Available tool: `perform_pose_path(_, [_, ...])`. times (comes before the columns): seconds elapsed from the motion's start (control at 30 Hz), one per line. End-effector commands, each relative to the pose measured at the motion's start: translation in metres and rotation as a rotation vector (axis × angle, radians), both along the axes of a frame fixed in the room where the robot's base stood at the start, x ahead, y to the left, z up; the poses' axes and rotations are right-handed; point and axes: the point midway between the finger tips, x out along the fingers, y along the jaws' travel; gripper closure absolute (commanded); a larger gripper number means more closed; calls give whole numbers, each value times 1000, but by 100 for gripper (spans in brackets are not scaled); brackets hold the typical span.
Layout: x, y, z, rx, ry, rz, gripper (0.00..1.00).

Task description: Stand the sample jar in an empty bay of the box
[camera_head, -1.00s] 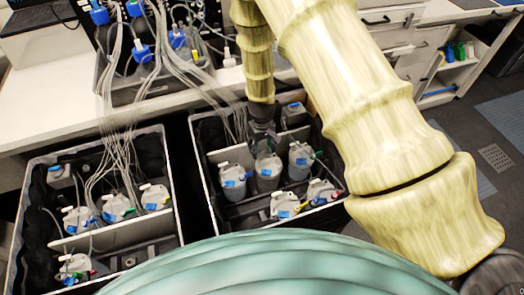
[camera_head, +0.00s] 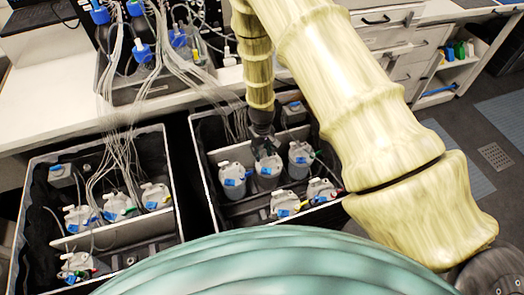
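The right-hand box (camera_head: 207,178) is dark, open and divided by light partitions. A grey jar with a blue label (camera_head: 268,176) stands upright in its middle row, between two similar jars, one on the left (camera_head: 231,182) and one on the right (camera_head: 300,162). I cannot tell which jar is the sample jar. My gripper (camera_head: 265,152) points down at the top of the middle jar and partly hides its lid. The fingers are small and dark, and whether they are open or touch the jar is unclear.
Two jars (camera_head: 286,203) (camera_head: 321,190) stand at the box's front. A left-hand box (camera_head: 171,180) holds more jars with thin tubes. Tubing hangs from a bench rack (camera_head: 150,90) close to my arm. Grey floor (camera_head: 490,120) is open at right.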

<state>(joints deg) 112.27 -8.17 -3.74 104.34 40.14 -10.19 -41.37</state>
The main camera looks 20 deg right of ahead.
Motion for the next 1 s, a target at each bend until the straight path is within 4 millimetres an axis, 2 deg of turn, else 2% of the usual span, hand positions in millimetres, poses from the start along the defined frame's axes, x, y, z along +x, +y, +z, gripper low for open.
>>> perform_pose_path(0.17, [0, 0, 0, 0, 0, -18, 91])
perform_pose_path(0.6, [-1, -1, 0, 0, 1, -242, 91])
perform_pose_path(0.97, [-1, -1, 0, 0, 1, -255, 91])
perform_pose_path(1.0, [-1, -1, 0, 0, 1, -255, 60])
